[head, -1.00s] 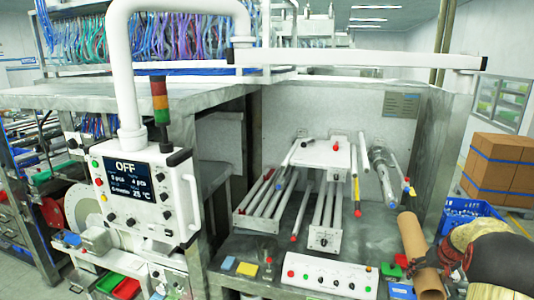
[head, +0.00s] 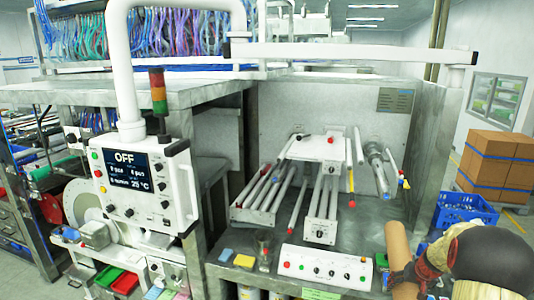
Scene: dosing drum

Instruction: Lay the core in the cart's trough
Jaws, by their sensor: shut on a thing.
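The core is a brown cardboard tube (head: 399,243) at the lower right of the head view. It stands out lengthwise, slightly tilted, and its lower end is partly hidden by my arm and the frame edge. My gripper (head: 408,274) is shut on the core at its lower part; the fingers are mostly hidden behind my own wrist. The core overlaps the right front of the steel bench in the picture; I cannot tell whether it touches it. I cannot make out the cart or its trough.
A steel bench (head: 352,243) carries a white button box (head: 325,268) and metal rollers (head: 321,208). A grey side panel (head: 425,150) rises at its right. A blue crate (head: 465,209) and stacked cardboard boxes (head: 497,160) stand on the floor at right. A control panel (head: 145,185) hangs at left.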

